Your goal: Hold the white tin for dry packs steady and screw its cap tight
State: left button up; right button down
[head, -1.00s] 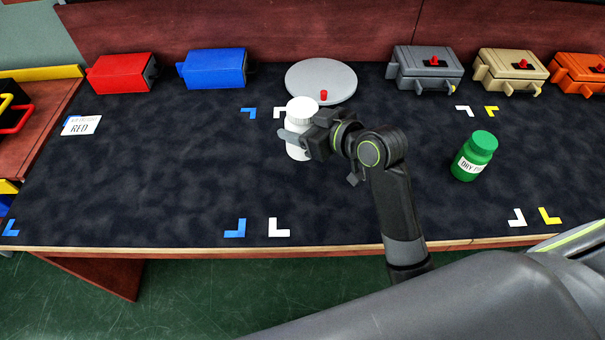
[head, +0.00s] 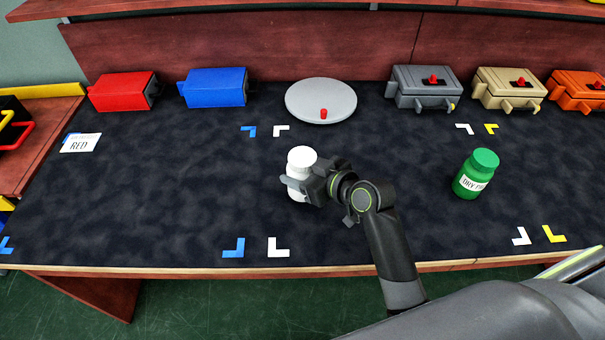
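The white tin (head: 299,168) stands upright in the middle of the table, with its white cap (head: 301,155) on top. My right gripper (head: 297,185) reaches in from the right and is shut on the tin's body, below the cap. The gripper hides part of the tin's right side and lower body. I cannot tell whether the tin's base touches the table or how tight the cap is. My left gripper is not in view.
A green tin (head: 476,174) labelled for dry packs stands at the right. A grey disc with a red knob (head: 321,101) lies behind the white tin. Red (head: 122,91) and blue boxes (head: 216,87) and several latched cases line the back. The table's left half is largely clear.

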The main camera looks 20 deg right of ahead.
jog(key=shift+f, duration=0.6)
jog(key=shift+f, duration=0.15)
jog(key=shift+c, duration=1.8)
grip_release()
jog(key=shift+r, duration=0.2)
jog(key=v, duration=1.2)
jog(key=shift+f, duration=0.1)
